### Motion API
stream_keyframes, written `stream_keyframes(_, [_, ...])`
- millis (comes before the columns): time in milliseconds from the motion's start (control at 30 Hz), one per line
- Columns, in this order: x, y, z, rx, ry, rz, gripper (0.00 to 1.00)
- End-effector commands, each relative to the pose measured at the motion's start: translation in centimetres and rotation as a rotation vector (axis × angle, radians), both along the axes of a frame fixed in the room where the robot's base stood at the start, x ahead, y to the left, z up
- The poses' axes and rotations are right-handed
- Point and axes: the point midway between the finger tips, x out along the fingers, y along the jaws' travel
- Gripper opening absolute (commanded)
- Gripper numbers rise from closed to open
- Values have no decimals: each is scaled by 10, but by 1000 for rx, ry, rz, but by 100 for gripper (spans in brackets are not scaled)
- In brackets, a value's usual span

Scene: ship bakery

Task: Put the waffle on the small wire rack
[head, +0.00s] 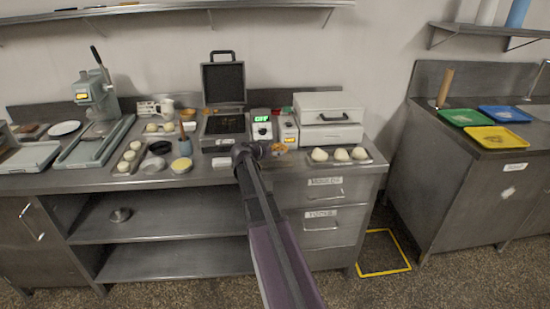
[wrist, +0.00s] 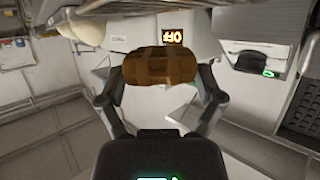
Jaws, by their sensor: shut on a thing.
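The waffle (wrist: 160,66) is golden brown with a grid pattern. My gripper (wrist: 160,85) is shut on it, with one finger at each side, in the wrist view. In the head view my gripper (head: 258,150) is over the front of the counter, before the control boxes, and an orange-brown piece of the waffle (head: 280,149) shows just right of it. I cannot make out the small wire rack clearly in either view; my arm and gripper cover part of the counter there.
An open waffle iron (head: 223,122) stands left behind my gripper. A control box (head: 261,129) reads OFF. A tray with pale buns (head: 341,155) lies to the right, before a closed grey appliance (head: 328,120). Bowls and dough trays (head: 128,160) crowd the left.

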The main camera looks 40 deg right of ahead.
Motion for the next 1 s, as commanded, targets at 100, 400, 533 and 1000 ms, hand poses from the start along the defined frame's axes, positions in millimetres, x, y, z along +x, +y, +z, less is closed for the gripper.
stream_keyframes(100, [0,0,-7,0,0,0,38])
stream_keyframes(400, [0,0,-31,0,0,-1,38])
stream_keyframes(533, [0,0,-35,0,0,-1,38])
stream_keyframes(1000, [0,-1,-36,0,-1,-1,89])
